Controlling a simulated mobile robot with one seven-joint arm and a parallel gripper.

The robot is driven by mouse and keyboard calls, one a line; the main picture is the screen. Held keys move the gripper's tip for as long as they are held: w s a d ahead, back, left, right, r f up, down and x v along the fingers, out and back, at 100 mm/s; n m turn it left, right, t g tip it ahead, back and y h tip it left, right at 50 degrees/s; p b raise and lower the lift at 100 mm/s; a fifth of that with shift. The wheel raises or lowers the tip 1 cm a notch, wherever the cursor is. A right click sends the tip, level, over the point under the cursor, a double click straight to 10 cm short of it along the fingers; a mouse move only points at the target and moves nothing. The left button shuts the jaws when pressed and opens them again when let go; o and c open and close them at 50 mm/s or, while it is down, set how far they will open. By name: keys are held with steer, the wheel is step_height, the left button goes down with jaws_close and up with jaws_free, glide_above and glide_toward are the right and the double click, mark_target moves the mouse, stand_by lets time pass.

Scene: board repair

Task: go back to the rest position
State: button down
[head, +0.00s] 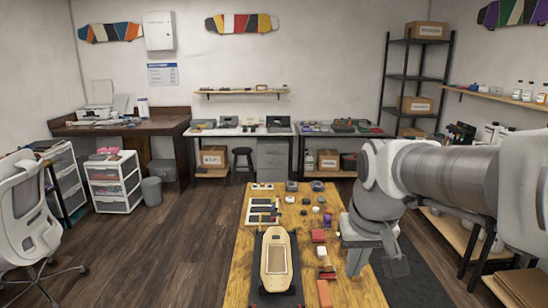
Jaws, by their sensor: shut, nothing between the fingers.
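My gripper (355,268) points down at the right edge of the wooden workbench (235,284), below the bent grey and white arm that comes in from the right. It is small in this view; it looks shut and empty. A skateboard (276,248) with a pale wooden deck lies lengthwise on the bench, left of my gripper, and does not touch it. A pale rectangle shows on the deck. My arm hides part of the bench's right side.
A tray (262,211) of parts is at the back left. Shelves stand along the right wall. The floor left of the bench is clear up to an office chair (28,222).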

steer(key=s+t, duration=0.2)
steer(key=s, duration=1.1)
steer(key=shift+f, duration=0.15)
steer(key=shift+w, duration=0.1)
stand_by(0.4)
